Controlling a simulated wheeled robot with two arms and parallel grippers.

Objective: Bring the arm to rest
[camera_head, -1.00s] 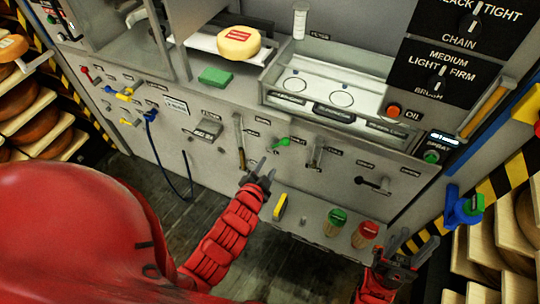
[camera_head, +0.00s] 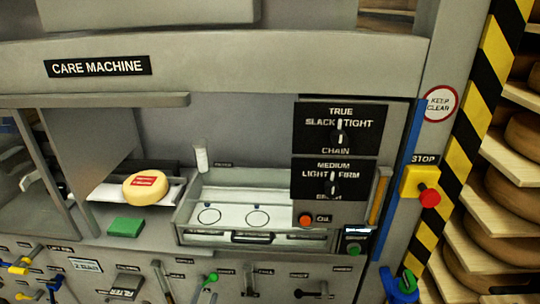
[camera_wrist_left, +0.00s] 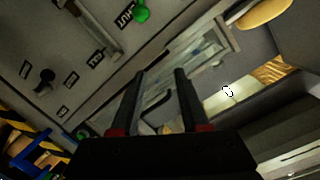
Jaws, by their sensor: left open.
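My left gripper (camera_wrist_left: 160,74) shows in the left wrist view, its two dark fingers apart with nothing between them. It is in front of the care machine (camera_head: 240,60), whose panel and glass-sided tray (camera_wrist_left: 200,50) lie beyond the fingers. I cannot tell the exact distance. Neither arm shows in the head view now. My right gripper is in no current view.
A cheese wheel with a red label (camera_head: 146,187) sits on the machine's shelf, left of the tray. A green block (camera_head: 126,227) is below it. Levers line the lower panel. A yellow stop box (camera_head: 419,182) and cheese racks (camera_head: 515,160) stand right.

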